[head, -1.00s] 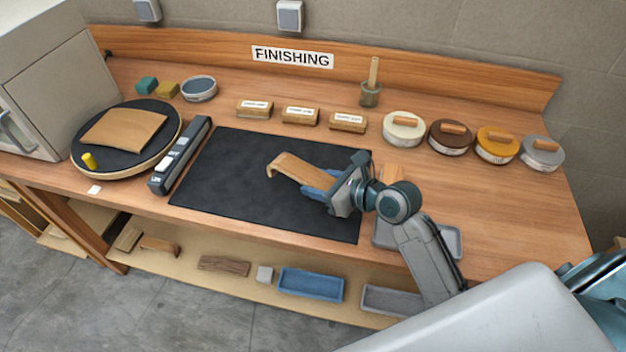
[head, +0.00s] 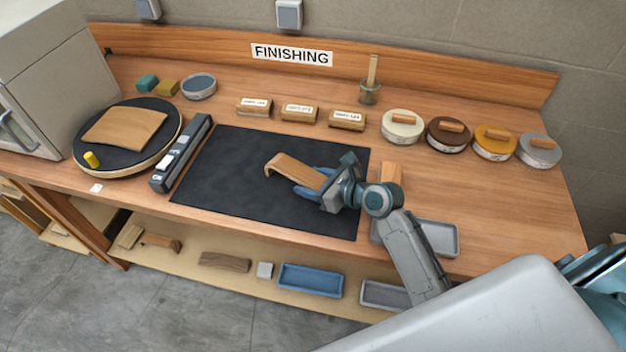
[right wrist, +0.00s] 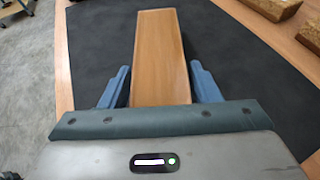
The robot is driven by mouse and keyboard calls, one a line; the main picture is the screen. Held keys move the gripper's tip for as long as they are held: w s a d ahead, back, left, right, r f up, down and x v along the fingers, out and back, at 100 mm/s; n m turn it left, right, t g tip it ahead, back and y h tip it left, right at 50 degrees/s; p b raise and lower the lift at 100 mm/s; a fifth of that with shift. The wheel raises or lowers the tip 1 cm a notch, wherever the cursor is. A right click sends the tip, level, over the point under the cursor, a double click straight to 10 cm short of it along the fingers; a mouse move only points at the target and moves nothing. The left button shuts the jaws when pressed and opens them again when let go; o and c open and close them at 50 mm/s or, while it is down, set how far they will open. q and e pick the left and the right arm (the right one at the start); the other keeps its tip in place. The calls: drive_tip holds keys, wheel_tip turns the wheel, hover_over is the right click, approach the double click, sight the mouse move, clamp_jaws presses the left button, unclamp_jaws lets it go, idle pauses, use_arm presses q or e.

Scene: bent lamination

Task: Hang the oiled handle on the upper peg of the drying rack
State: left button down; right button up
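The handle (head: 293,172) is a bent strip of light brown wood on the dark mat (head: 225,195), with its curved end towards the left. My right gripper (head: 312,185) is at its right end. In the right wrist view the handle (right wrist: 160,60) lies between the two blue fingers of my right gripper (right wrist: 160,88). A narrow gap shows on each side, so the gripper looks open around it. I cannot make out a drying rack with pegs in these views. My left gripper is not in view.
Several lidded tins (head: 448,135) stand at the back right, and wooden blocks (head: 300,114) line the mat's back edge. A grey tray (head: 440,238) lies beside my right arm. A round black-topped stand (head: 150,155) is at the left.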

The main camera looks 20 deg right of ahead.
drive_tip(key=shift+o, duration=0.7)
drive_tip(key=shift+s+d+r, duration=0.1)
drive_tip(key=shift+r, duration=0.05)
drive_tip(key=b+v, duration=0.1)
drive_tip(key=v, duration=0.9)
drive_tip(key=shift+v, duration=0.9)
